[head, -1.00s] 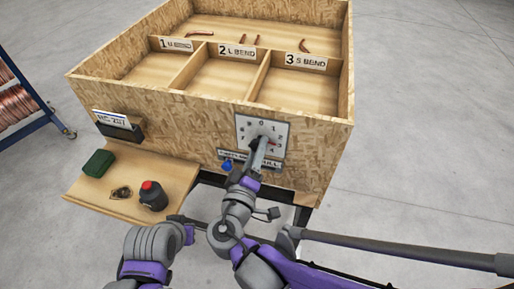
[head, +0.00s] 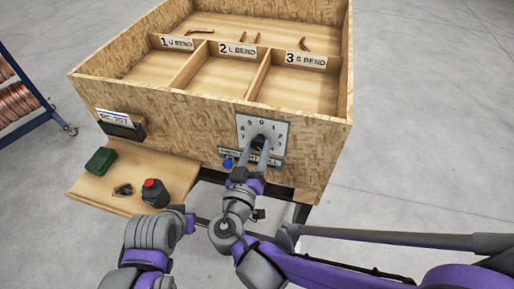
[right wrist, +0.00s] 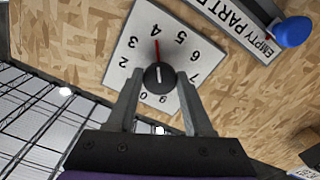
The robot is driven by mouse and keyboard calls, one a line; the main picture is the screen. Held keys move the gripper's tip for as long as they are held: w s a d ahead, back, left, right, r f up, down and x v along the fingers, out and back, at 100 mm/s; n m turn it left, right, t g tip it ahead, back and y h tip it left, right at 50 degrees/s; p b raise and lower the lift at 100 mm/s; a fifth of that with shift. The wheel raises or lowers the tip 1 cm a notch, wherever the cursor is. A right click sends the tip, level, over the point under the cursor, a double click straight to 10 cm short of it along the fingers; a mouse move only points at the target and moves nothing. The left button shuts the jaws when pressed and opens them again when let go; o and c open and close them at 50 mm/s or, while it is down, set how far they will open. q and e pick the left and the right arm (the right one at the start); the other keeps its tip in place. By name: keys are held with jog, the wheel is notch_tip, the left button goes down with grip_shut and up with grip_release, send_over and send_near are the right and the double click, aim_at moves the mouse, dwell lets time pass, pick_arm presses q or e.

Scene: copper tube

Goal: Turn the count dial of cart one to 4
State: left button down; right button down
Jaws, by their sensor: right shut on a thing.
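The count dial (head: 281,131) is a white square plate with black digits on the front wall of the wooden cart (head: 180,131). It also shows upside down in the right wrist view (right wrist: 124,62). My right gripper (head: 258,145) is shut on the dark round knob (right wrist: 159,77) at its centre, one finger on each side. In the right wrist view a red pointer (right wrist: 157,51) runs up from the knob toward the 4. In the head view the gripper hides the lower part of the dial. My left arm shows at the bottom, but its gripper cannot be made out.
A blue knob (right wrist: 294,31) sits beside the label strip below the dial. A side shelf (head: 100,194) holds a green box (head: 101,160), a black bottle with a red cap (head: 154,192) and a small dark item (head: 123,190). Copper pieces lie in the cart's back compartment.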

dwell(0.4)
jog(key=shift+c, duration=1.5)
grip_release()
jog(key=shift+s, duration=0.1)
pick_arm(q)
jog(key=s+f+b, duration=0.1)
jog(key=f+b, duration=0.1)
jog(key=f, duration=0.1)
jog(key=shift+s, duration=0.35)
pick_arm(e)
jog(key=v, duration=1)
jog(key=shift+s, duration=0.3)
